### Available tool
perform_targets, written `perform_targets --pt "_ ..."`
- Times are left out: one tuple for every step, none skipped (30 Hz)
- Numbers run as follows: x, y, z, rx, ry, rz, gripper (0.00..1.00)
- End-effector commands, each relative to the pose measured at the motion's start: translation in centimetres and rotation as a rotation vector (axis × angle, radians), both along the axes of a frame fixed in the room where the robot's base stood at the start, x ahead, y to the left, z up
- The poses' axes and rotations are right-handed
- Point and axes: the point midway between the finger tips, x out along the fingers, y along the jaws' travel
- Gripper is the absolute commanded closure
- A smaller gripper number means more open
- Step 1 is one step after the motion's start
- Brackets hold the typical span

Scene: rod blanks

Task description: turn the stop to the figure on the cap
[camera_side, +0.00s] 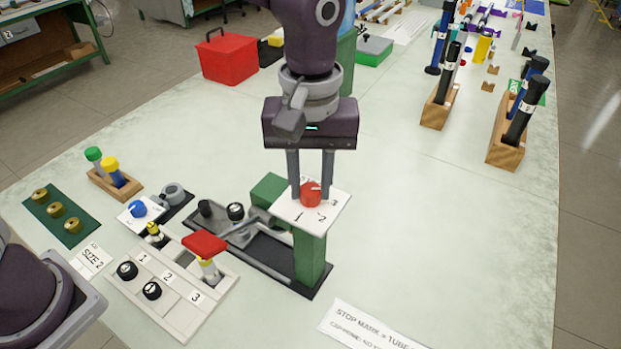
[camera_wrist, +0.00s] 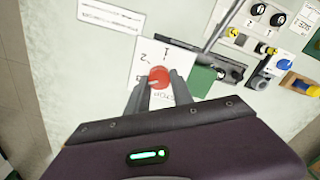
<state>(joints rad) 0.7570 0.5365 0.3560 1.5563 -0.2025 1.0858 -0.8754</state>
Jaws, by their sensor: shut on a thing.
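The stop is a red knob (camera_side: 311,194) on a white plate (camera_side: 286,210) marked 1, 2 and 3, atop a green post (camera_side: 310,262). My gripper (camera_side: 311,188) points down with its fingers on both sides of the knob, shut on it. The knob also shows in the wrist view (camera_wrist: 159,77) between my fingertips (camera_wrist: 159,84). A small pale mark shows on the knob; I cannot tell which figure it points to. A black cap with a white face (camera_side: 235,211) lies in the black-based fixture left of the post; its figure is too small to read.
Wooden racks (camera_side: 507,148) with tubes stand at right.

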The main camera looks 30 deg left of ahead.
Motion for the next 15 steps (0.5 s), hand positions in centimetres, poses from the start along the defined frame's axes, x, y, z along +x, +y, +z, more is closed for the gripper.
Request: perform_targets --pt "0.01 0.0 0.04 -0.001 0.0 0.0 1.0" --pt "0.01 0.0 0.04 -0.001 0.0 -0.001 1.0" --pt "0.02 0.0 0.04 -0.001 0.0 -0.004 1.0" --pt "0.02 0.0 0.05 -0.001 0.0 -0.007 1.0" --pt "0.03 0.01 0.05 -0.001 0.0 -0.011 1.0" --pt "0.04 0.01 0.06 -0.001 0.0 -0.019 1.0" --pt "0.05 0.02 0.06 -0.001 0.0 -0.026 1.0" --pt "0.06 0.01 0.07 -0.002 -0.001 -0.036 1.0" --pt "0.08 0.01 0.08 -0.002 -0.001 -0.053 1.0" --pt "0.06 -0.01 0.08 -0.002 -0.001 -0.067 1.0" --pt "0.07 -0.02 0.08 -0.002 -0.001 -0.085 1.0" --pt "0.09 -0.01 0.09 -0.001 -0.002 -0.109 1.0" --pt "0.09 -0.02 0.09 -0.001 -0.002 -0.131 1.0" --pt "0.1 -0.03 0.1 -0.001 -0.002 -0.152 1.0" --pt "0.12 -0.03 0.1 -0.002 -0.002 -0.184 1.0"
